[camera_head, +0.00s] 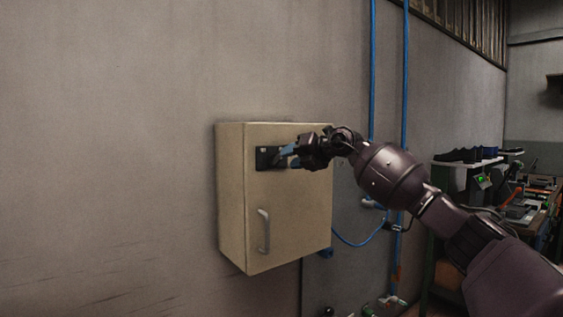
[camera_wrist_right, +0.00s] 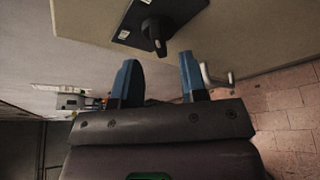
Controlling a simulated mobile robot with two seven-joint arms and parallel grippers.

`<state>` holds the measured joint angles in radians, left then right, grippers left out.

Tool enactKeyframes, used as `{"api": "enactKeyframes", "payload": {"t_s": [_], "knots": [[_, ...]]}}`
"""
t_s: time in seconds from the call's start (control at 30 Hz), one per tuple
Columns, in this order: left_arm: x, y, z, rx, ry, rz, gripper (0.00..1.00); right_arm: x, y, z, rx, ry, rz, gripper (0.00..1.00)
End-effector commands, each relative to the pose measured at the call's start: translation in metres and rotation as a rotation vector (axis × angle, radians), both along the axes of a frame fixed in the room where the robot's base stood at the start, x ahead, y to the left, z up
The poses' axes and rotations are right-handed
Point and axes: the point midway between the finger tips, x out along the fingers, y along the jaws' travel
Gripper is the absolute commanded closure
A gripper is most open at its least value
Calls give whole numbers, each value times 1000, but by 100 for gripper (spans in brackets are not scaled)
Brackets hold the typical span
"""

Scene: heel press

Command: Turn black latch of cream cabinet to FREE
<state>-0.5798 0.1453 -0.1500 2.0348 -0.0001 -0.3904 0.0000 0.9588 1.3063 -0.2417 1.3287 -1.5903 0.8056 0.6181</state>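The cream cabinet (camera_head: 290,205) hangs on the grey wall, its door shut. Its black latch (camera_wrist_right: 157,32) is a round knob with a lever on a dark plate; the plate (camera_head: 264,160) shows high on the door in the head view, the knob mostly hidden by my gripper. Small white marks on the plate are too small to read. My right gripper (camera_head: 288,156) is in front of the latch. In the wrist view its blue fingers (camera_wrist_right: 160,75) are apart and empty, with the lever just beyond the fingertips, roughly between them. My left gripper is not in view.
A pale door handle (camera_head: 264,231) sits lower on the door; it also shows behind the right-hand finger in the wrist view (camera_wrist_right: 217,80). Blue pipes (camera_head: 404,80) run down the wall right of the cabinet. A cluttered workbench (camera_head: 525,208) stands at far right. The wall left is bare.

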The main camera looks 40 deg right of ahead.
Motion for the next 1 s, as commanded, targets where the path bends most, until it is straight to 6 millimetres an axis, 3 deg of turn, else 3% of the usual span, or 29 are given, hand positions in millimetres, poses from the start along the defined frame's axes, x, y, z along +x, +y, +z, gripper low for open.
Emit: {"api": "enactKeyframes", "payload": {"t_s": [0.3,0.67,0.7,0.93,1.0], "knots": [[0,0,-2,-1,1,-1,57,33,10,-10,0,0,0,61],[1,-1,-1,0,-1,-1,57,37,11,-11,-1,0,1,61],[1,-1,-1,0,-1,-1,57,37,11,-11,-1,0,1,62],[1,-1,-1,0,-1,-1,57,37,11,-11,-1,0,1,97],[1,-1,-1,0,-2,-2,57,37,11,-11,-1,0,1,100]]}}
